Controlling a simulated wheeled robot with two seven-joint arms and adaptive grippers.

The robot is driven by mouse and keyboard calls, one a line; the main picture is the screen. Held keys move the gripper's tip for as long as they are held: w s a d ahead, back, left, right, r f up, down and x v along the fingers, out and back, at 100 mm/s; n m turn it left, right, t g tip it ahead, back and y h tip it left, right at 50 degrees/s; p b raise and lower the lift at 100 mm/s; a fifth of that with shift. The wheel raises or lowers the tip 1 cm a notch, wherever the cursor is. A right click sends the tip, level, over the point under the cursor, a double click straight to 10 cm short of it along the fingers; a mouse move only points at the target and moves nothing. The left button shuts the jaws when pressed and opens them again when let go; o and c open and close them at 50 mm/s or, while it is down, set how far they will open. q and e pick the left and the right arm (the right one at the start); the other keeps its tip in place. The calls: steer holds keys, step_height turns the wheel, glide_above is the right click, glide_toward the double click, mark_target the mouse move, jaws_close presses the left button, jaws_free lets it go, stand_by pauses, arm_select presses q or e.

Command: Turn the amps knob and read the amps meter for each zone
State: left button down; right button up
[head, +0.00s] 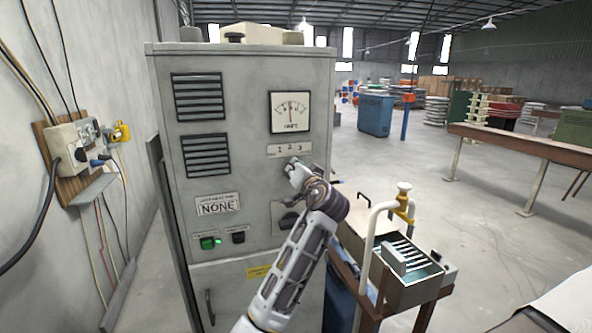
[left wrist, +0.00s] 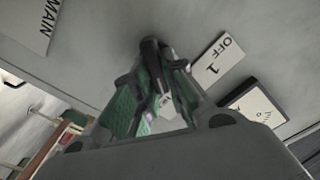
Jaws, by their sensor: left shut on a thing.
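The amps meter (head: 290,112) is a square dial with a white face on the grey cabinet's front. Its needle looks near the middle, but the scale is too small to read. Below it is a label strip (head: 289,150) with 1, 2 and 3; the left wrist view shows "OFF 1" on the label (left wrist: 218,60). My left gripper (head: 295,170) is at the panel just below the strip, shut on the amps knob, which it mostly hides in the head view. In the left wrist view its green-padded fingers close around the dark knob (left wrist: 150,46). The pointer direction is hidden. My right gripper is out of view.
A dark lower switch (head: 288,217) sits behind my left arm. A cart with a metal tray (head: 410,293) and pipes stands close at right. Open floor lies beyond.

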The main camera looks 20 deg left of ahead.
arm_select(q)
steer(key=c, duration=1.5)
jaws_free()
steer(key=shift+o, duration=0.2)
steer(key=shift+s, duration=0.1)
steer(key=v, duration=1.2)
steer(key=shift+f, duration=0.1)
